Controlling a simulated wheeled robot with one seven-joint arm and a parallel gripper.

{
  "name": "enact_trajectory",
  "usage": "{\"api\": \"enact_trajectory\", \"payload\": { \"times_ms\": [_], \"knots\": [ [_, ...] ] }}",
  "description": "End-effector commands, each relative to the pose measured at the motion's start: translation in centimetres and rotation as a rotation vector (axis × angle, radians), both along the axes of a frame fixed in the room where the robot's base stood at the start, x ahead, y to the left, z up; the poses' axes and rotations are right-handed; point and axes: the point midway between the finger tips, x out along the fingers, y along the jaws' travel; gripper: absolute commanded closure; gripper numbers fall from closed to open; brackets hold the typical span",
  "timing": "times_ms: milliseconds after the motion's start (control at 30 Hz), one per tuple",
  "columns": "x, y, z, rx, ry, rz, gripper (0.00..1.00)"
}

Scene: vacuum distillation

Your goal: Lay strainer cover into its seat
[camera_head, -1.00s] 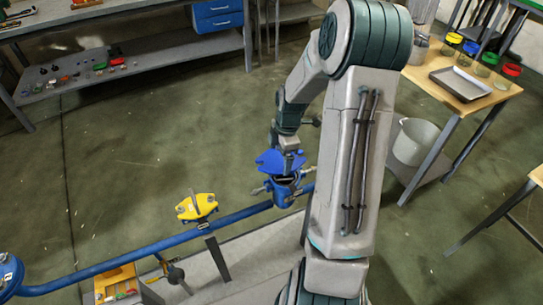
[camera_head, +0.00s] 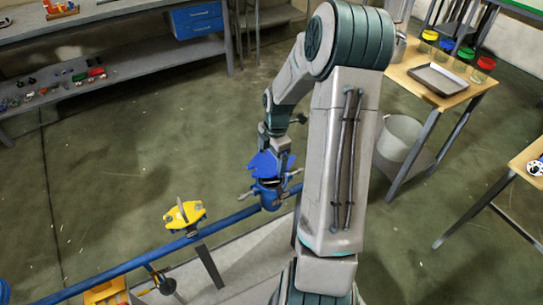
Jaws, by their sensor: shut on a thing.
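The blue strainer cover (camera_head: 264,164) is held by my gripper (camera_head: 282,158), whose fingers are small and partly hidden by the cover. The cover is just above the blue strainer body (camera_head: 270,196) on the blue pipe. It looks slightly tilted. A dark opening shows between the cover and the top of the body, so the cover does not look flush in its seat. Whether one edge touches the rim I cannot tell.
A yellow fitting (camera_head: 186,214) stands on the blue pipe (camera_head: 150,255) to the left. Bolts with handles stick out beside the strainer body. A wooden table (camera_head: 420,80) with a tray (camera_head: 441,78) and coloured-lid jars stands at the right. Open floor lies behind.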

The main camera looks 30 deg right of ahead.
Motion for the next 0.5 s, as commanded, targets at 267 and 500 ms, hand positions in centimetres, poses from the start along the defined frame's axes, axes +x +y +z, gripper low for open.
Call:
{"api": "enact_trajectory", "payload": {
  "times_ms": [267, 500],
  "knots": [
    [0.0, 0.0, -2.3, -0.001, -0.001, 0.001, 0.68],
    [0.1, 0.0, -4.3, -0.001, -0.002, 0.000, 0.68]
  ]
}}
